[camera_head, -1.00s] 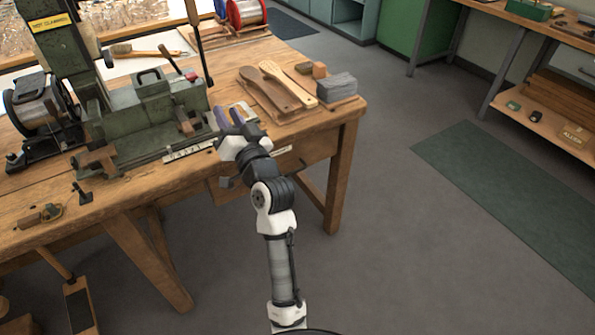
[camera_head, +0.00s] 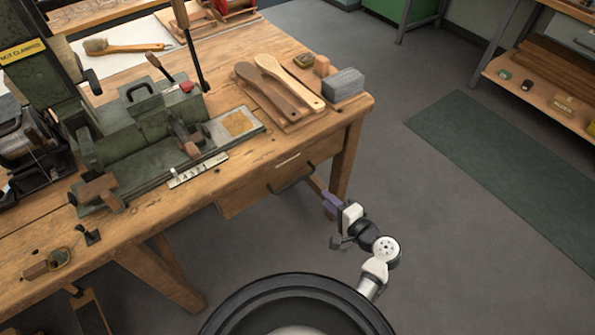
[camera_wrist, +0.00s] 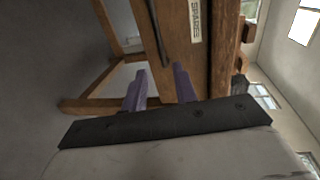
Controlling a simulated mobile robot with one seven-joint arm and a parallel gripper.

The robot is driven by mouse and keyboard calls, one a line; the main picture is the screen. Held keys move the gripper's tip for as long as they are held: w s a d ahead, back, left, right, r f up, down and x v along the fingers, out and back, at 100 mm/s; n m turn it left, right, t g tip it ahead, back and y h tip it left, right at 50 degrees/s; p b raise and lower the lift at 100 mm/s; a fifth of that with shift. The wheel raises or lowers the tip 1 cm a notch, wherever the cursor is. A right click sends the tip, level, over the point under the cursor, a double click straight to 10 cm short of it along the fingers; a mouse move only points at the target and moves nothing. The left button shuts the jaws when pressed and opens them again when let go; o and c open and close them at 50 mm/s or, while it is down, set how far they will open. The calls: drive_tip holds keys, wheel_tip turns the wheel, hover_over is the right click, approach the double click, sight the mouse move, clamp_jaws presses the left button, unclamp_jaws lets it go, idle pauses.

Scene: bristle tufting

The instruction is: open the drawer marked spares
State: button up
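The drawer (camera_head: 240,196) is a wooden front under the workbench top, with a pale label and a dark bar handle (camera_head: 292,182). It looks shut. In the wrist view the label (camera_wrist: 195,20) reads SPARES, turned sideways, and the handle (camera_wrist: 158,32) runs down the drawer front. My gripper (camera_head: 329,203) has purple fingers and is low at the right of the handle, in front of the bench. In the wrist view its fingers (camera_wrist: 160,72) are apart with nothing between them, and the handle's lower end shows just beyond the gap. I see no contact with the handle.
The workbench top (camera_head: 150,215) carries a green machine (camera_head: 140,130), wooden brush backs (camera_head: 275,85) and a grey block (camera_head: 343,84). A bench leg (camera_head: 347,155) stands close behind my gripper. The floor to the right is clear, with a green mat (camera_head: 500,160).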

sight(303, 178)
drive_tip(key=p+x, duration=0.2)
drive_tip(key=x, duration=1.1)
clamp_jaws()
